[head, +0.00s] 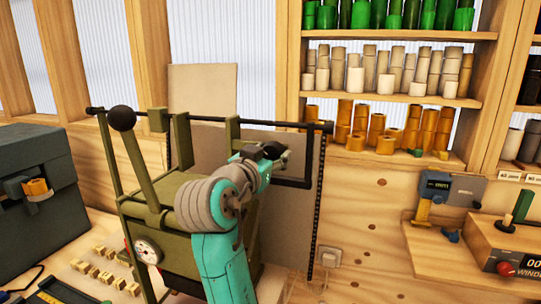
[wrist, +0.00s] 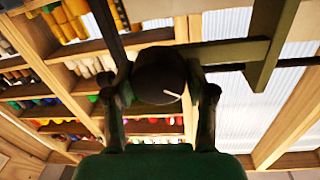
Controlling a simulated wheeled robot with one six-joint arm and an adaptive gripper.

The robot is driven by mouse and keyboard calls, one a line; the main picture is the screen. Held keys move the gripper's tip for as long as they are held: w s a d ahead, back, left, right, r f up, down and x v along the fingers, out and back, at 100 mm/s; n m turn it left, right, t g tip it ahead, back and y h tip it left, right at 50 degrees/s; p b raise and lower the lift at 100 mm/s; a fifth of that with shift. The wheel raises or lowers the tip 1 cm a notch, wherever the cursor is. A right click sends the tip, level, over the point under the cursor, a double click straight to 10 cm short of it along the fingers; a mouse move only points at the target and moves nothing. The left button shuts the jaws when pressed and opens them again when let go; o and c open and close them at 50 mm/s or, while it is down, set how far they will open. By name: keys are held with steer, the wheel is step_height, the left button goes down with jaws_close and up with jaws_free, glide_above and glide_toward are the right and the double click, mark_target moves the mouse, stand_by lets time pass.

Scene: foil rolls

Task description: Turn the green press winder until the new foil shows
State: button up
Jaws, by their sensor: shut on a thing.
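The olive-green press (head: 185,205) stands on the bench with a lever topped by a black ball (head: 121,118). My gripper (head: 272,151) is at the upper right of the press frame, in front of its crossbars. In the wrist view my gripper (wrist: 160,88) has its two fingers closed on the sides of a dark round knob (wrist: 157,72) bearing a short white mark. The knob appears to be the winder's; olive and dark bars of the press run behind it. My arm covers part of the press front. I cannot make out any foil on the press.
Shelves at the back right hold green rolls (head: 375,14), pale rolls (head: 355,80) and orange-gold rolls (head: 385,145). A grey-green box (head: 38,200) stands at the left. Small yellow blocks (head: 103,270) lie in front. A winder box with a red knob (head: 507,269) sits at the right.

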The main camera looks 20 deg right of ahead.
steer(key=m, duration=0.4)
steer(key=shift+m, duration=0.4)
steer(key=m+y, duration=0.1)
steer(key=m, duration=0.3)
steer(key=shift+d, duration=0.1)
steer(key=m, duration=0.4)
steer(key=shift+s+m+y, duration=0.1)
steer(key=shift+m+y, duration=0.2)
steer(key=shift+f+m, duration=0.1)
steer(key=shift+m, duration=2)
steer(key=o, duration=1.2)
steer(key=shift+c, duration=0.2)
